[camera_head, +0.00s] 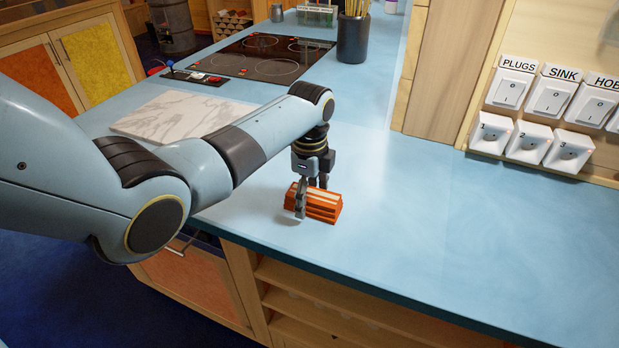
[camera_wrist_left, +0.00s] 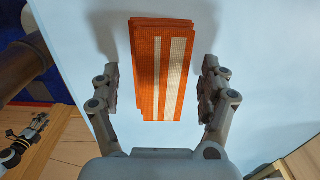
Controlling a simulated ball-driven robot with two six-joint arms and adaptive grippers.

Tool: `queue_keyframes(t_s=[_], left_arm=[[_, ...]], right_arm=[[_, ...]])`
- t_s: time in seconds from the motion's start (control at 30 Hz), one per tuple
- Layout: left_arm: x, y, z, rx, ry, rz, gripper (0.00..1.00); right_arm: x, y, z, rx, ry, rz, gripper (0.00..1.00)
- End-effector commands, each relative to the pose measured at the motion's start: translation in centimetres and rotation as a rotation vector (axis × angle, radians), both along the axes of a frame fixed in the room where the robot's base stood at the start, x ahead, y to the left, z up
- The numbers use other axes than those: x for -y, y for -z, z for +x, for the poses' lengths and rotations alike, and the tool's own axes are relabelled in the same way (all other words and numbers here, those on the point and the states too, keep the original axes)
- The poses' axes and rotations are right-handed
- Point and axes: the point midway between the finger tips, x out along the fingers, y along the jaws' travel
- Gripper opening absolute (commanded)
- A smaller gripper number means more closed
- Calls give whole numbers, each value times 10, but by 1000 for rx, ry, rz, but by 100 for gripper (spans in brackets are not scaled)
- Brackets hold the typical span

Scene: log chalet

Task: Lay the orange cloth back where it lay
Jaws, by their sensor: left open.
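The orange cloth (camera_head: 322,205) is folded into a small layered stack and lies on the blue counter near its front edge. In the left wrist view the cloth (camera_wrist_left: 160,75) shows two pale stripes, one thin and one wide, running along its length. My left gripper (camera_head: 311,198) points down at the cloth from above. In the left wrist view its fingers (camera_wrist_left: 160,90) are open, one on each side of the cloth, with a gap on both sides.
A marble board (camera_head: 180,117) lies left of the cloth, with a black hob (camera_head: 265,57) behind it. A dark pot of sticks (camera_head: 353,38) stands at the back. Switches and sockets (camera_head: 525,142) line the right wall. The blue counter (camera_head: 450,230) is clear right of the cloth.

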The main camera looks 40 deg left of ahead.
Motion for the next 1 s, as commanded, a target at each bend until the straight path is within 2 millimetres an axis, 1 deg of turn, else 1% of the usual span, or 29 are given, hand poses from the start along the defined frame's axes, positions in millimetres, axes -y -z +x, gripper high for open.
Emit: queue_keyframes(t_s=[0.13,0.3,0.4,0.5,0.6,0.7,1.0], left_arm=[[0,-29,1,5,1,1,79],[-1,-68,1,6,0,1,79],[-1,-88,1,4,0,2,79],[0,-102,1,3,0,1,79],[0,-110,0,2,0,0,79],[0,-114,0,-1,0,0,79],[0,-114,0,0,0,0,79]], right_arm=[[0,-3,0,0,0,0,40],[-2,-2,0,0,1,2,40],[-3,-1,-1,0,1,4,40],[-4,0,-1,0,2,5,40],[-5,0,0,0,2,5,40],[-5,0,0,0,2,5,40],[-4,0,0,1,1,5,40]])
